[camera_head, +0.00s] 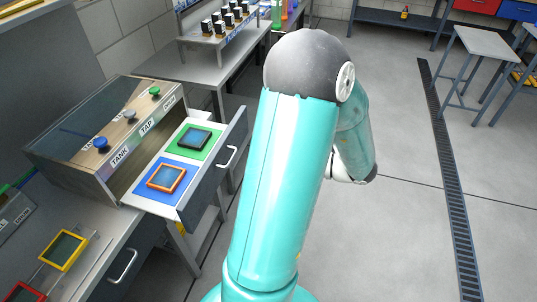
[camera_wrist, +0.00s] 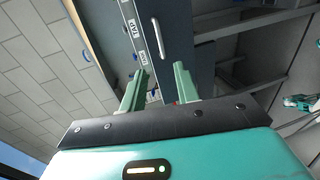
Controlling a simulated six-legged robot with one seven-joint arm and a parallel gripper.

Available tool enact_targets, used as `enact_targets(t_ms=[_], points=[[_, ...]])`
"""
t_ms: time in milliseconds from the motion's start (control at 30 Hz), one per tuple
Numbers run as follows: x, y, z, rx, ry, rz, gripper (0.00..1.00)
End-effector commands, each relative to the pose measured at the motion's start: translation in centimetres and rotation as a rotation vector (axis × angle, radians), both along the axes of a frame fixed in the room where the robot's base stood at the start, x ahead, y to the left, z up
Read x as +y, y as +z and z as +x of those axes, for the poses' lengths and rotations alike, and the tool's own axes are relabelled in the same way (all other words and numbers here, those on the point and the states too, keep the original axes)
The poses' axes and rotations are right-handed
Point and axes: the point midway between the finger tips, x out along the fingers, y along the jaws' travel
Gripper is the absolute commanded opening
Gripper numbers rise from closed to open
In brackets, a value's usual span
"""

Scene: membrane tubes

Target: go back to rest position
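My gripper (camera_wrist: 161,70) shows in the wrist view with its two green fingers apart and nothing between them. In the head view my arm stands in the middle and bends over at the top; its far end hangs down behind, and the fingers are hidden there. In the wrist view the open drawer (camera_wrist: 193,14) and its handle (camera_wrist: 157,34) lie beyond the fingers, with no contact visible. In the head view the drawer (camera_head: 232,142) is pulled out of its box, left of my arm. It holds an orange-framed piece (camera_head: 166,178) on blue and a dark-framed piece (camera_head: 194,138) on green.
The labelled box (camera_head: 110,150) with several knobs stands on the grey bench at left. A yellow-framed piece (camera_head: 62,250) lies at lower left. A rack (camera_head: 217,38) of bottles stands on the table behind. Open floor (camera_head: 400,220) lies right of my arm, crossed by a drain grate (camera_head: 451,185).

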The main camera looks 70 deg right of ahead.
Motion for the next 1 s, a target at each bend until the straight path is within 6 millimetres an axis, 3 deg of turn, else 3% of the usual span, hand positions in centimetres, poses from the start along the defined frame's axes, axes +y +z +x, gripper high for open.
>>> enact_targets(t_ms=[333, 467, 567, 700, 800, 1000], points=[[0.1, 0.1, 0.2, 0.002, 0.009, -0.006, 0.31], [1.3, 0.9, 2.8, 0.026, 0.118, -0.098, 0.31], [3.9, 2.0, 6.7, 0.056, 0.311, -0.264, 0.31], [9.2, 3.6, 12.0, 0.07, 0.669, -0.589, 0.31], [13.2, 4.5, 14.7, 0.043, 0.924, -0.831, 0.31], [20.4, 5.8, 17.8, -0.102, 1.413, -1.33, 0.31]])
